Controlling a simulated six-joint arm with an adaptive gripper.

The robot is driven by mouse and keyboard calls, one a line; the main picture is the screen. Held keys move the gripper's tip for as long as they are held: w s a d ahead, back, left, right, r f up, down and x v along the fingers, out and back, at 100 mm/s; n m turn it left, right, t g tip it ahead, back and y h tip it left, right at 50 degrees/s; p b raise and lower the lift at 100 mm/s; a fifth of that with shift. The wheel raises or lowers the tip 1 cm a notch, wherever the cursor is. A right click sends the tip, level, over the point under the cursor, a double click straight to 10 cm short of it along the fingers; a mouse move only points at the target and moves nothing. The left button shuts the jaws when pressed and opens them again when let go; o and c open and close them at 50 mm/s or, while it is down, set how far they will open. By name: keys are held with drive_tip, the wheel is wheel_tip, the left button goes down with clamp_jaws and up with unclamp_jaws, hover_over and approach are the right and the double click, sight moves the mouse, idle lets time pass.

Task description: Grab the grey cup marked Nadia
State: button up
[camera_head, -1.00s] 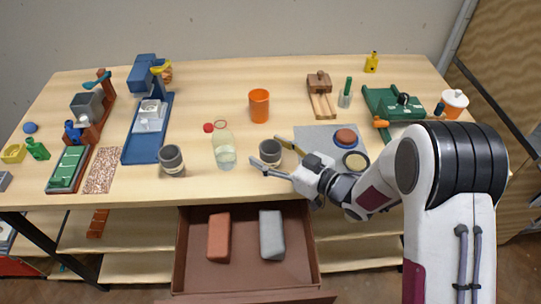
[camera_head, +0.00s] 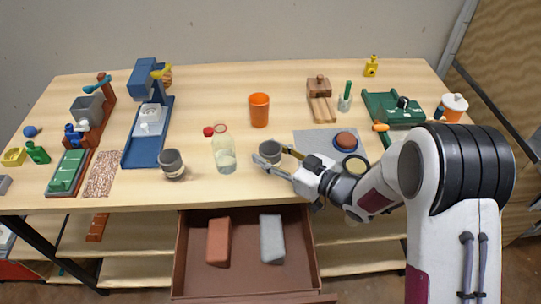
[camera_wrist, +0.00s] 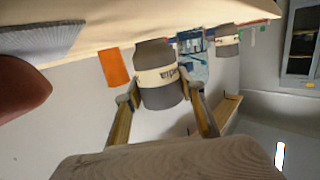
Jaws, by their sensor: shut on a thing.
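A grey cup (camera_head: 269,149) with a pale band stands near the front edge of the table, right of the clear bottle. My gripper (camera_head: 279,157) is shut on this cup, one finger on each side. In the wrist view the cup (camera_wrist: 158,75) appears upside down between the two fingers of my gripper (camera_wrist: 160,92). Its band carries dark lettering that looks like Nadia, partly turned away. A second, similar grey cup (camera_head: 173,163) stands left of the bottle; it also shows in the wrist view (camera_wrist: 227,42), its lettering too small to read.
An orange cup (camera_head: 259,110) is behind. A grey mat (camera_head: 312,141) with a red-brown round object (camera_head: 346,140) lies to the right. An open drawer (camera_head: 192,258) is below the front edge.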

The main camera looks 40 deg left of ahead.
drive_tip(key=shift+r, duration=4.55)
